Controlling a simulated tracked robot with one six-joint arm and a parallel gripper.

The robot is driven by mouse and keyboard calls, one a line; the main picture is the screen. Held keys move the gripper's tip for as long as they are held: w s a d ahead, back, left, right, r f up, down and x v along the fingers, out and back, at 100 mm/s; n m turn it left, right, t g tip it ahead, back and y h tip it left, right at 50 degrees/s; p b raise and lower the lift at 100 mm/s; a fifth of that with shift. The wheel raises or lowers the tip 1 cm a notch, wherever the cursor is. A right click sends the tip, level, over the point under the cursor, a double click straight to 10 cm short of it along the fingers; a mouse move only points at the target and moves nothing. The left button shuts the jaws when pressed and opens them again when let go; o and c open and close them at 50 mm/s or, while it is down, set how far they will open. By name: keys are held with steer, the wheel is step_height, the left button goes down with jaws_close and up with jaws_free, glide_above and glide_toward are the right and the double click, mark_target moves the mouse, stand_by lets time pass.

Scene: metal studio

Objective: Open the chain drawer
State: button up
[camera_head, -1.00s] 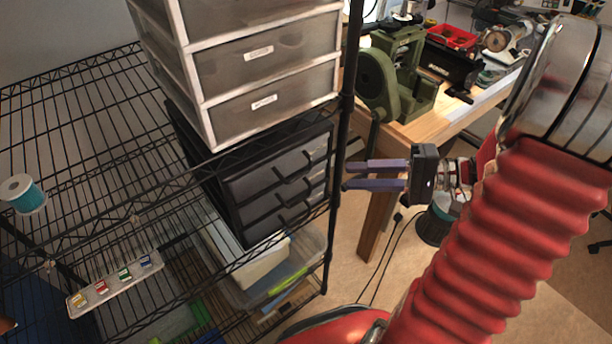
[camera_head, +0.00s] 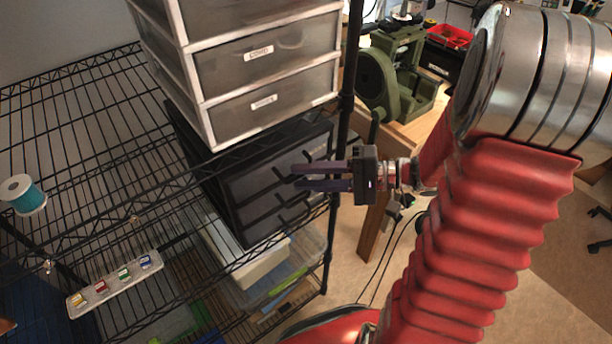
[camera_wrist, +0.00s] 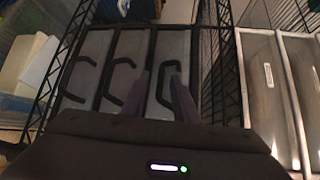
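A black drawer unit (camera_head: 250,195) with three grey-fronted drawers stands on the wire shelf, and all its drawers look closed. Each drawer has a black bar handle; no label that I can read shows which one is the chain drawer. My gripper (camera_head: 295,177) is open and empty, with its two purple fingers pointing left at the unit's upper front. In the wrist view, the fingers (camera_wrist: 160,80) lie to either side of the rightmost handle (camera_wrist: 173,88), which belongs to the top drawer. I cannot tell whether they touch it.
A white-framed drawer unit (camera_head: 208,110) with small labels stands above the black one. A black shelf post (camera_head: 345,110) rises close by my gripper. A thread spool (camera_head: 28,200) sits at left. A workbench with a green machine (camera_head: 390,80) stands behind right.

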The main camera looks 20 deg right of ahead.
steer(key=shift+c, duration=0.3)
jaws_close()
steer(key=shift+a+f, duration=0.15)
stand_by(1.1)
